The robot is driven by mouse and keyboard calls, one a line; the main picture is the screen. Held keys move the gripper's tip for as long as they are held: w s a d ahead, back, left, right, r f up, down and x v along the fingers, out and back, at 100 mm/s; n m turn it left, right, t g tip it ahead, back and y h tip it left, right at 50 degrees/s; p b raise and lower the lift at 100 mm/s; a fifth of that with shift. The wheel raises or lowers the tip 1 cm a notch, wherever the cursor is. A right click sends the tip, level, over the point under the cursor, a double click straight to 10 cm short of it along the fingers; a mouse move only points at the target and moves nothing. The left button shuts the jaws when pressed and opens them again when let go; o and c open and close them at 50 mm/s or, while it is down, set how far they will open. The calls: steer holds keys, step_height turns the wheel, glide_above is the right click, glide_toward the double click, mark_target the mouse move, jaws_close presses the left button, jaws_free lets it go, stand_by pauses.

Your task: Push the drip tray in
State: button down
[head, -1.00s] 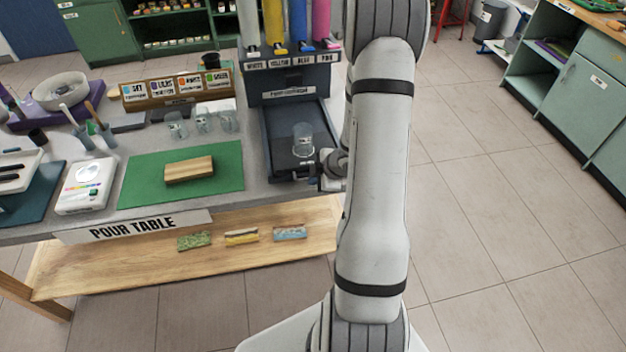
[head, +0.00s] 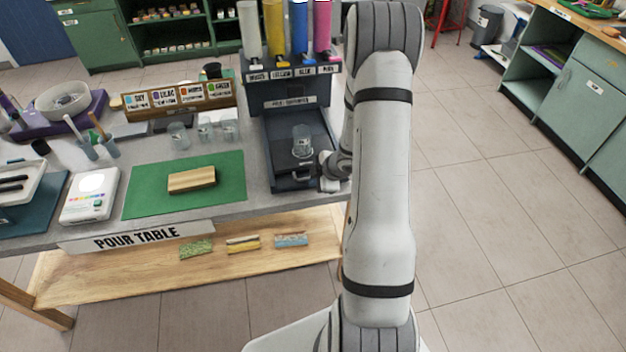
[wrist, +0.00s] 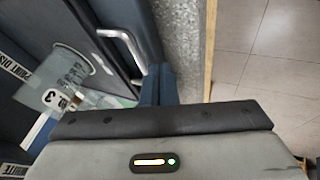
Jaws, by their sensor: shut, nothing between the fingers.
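The dark blue drip tray (head: 268,150) lies under the dispenser (head: 290,92), its front part standing out from it. A clear cup (head: 302,143) stands on the tray; it also shows in the wrist view (wrist: 68,72), with a label reading 3. The tray's silver handle (wrist: 124,45) is on its front face. My gripper (head: 328,184) is at the tray's front right corner, shut and empty. In the wrist view, my fingertips (wrist: 158,84) are beside the handle, close to the tray front; actual contact cannot be made out.
Several clear cups (head: 204,130) stand left of the tray. A green mat (head: 225,195) with a wooden block (head: 191,180) lies on the pour table (head: 160,145). Open tiled floor (head: 490,210) is to the right, with green cabinets (head: 575,90) beyond.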

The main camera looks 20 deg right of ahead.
steer(key=s+a+f+b+v, duration=0.1)
steer(key=s+b+v, duration=0.1)
steer(key=b+v, duration=1.15)
steer(key=b+x, duration=0.1)
steer(key=x, duration=0.3)
steer(key=w+b+x, duration=0.1)
steer(key=b+x, duration=0.1)
steer(key=x, duration=0.2)
steer(key=d+b+x, duration=0.1)
steer(key=b+x, duration=0.1)
steer(key=x, duration=0.3)
steer(key=shift+w+r, duration=0.35)
steer(key=shift+w, duration=0.05)
steer(key=shift+w+d, duration=0.15)
steer(key=shift+w, duration=0.45)
